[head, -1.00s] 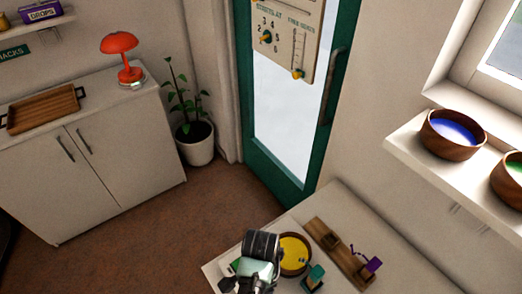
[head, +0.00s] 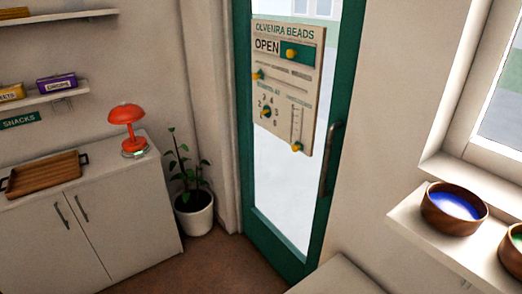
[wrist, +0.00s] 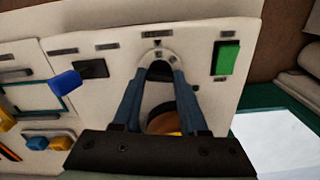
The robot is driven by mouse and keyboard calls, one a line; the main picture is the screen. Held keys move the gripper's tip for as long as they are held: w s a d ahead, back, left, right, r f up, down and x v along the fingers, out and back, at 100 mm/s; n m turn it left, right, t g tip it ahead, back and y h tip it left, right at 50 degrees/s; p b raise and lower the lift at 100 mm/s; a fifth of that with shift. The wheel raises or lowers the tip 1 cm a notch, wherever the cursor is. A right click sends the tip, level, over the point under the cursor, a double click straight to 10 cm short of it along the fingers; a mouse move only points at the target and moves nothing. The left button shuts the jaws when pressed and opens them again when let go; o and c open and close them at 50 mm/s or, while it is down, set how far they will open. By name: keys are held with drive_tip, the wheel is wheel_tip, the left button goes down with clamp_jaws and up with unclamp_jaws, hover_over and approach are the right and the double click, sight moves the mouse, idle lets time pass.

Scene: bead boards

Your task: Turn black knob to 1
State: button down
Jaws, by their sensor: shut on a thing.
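In the wrist view, the black knob (wrist: 159,71) sits on a pale board (wrist: 120,60), under an arc with small marks that I cannot read. My gripper (wrist: 160,78) has its two blue-grey fingers on either side of the knob, shut on it. The fingers hide the knob's sides, and I cannot tell which number it points to. My gripper and this knob are not in the head view.
The pale board also carries a green switch (wrist: 227,58), a blue lever (wrist: 65,82) and yellow and blue knobs (wrist: 61,143). In the head view, a bead sign (head: 287,85) hangs on the green door (head: 333,100). Wooden bowls (head: 454,212) stand on the right ledge.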

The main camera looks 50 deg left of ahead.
drive_tip(key=shift+r+n, duration=0.1)
drive_tip(key=shift+n, duration=0.2)
drive_tip(key=n+p, duration=0.2)
drive_tip(key=n, duration=0.1)
drive_tip(key=shift+n, duration=0.3)
drive_tip(key=n+p, duration=0.2)
drive_tip(key=n, duration=0.3)
drive_tip(key=shift+p, duration=0.3)
drive_tip(key=n+p, duration=0.1)
drive_tip(key=n, duration=0.4)
drive_tip(key=shift+w+n+p, duration=0.1)
drive_tip(key=shift+n+p, duration=0.2)
drive_tip(key=shift+n, duration=0.1)
drive_tip(key=n+p, duration=0.1)
drive_tip(key=n, duration=0.3)
drive_tip(key=shift+n, duration=0.4)
drive_tip(key=shift+c, duration=2.2)
unclamp_jaws()
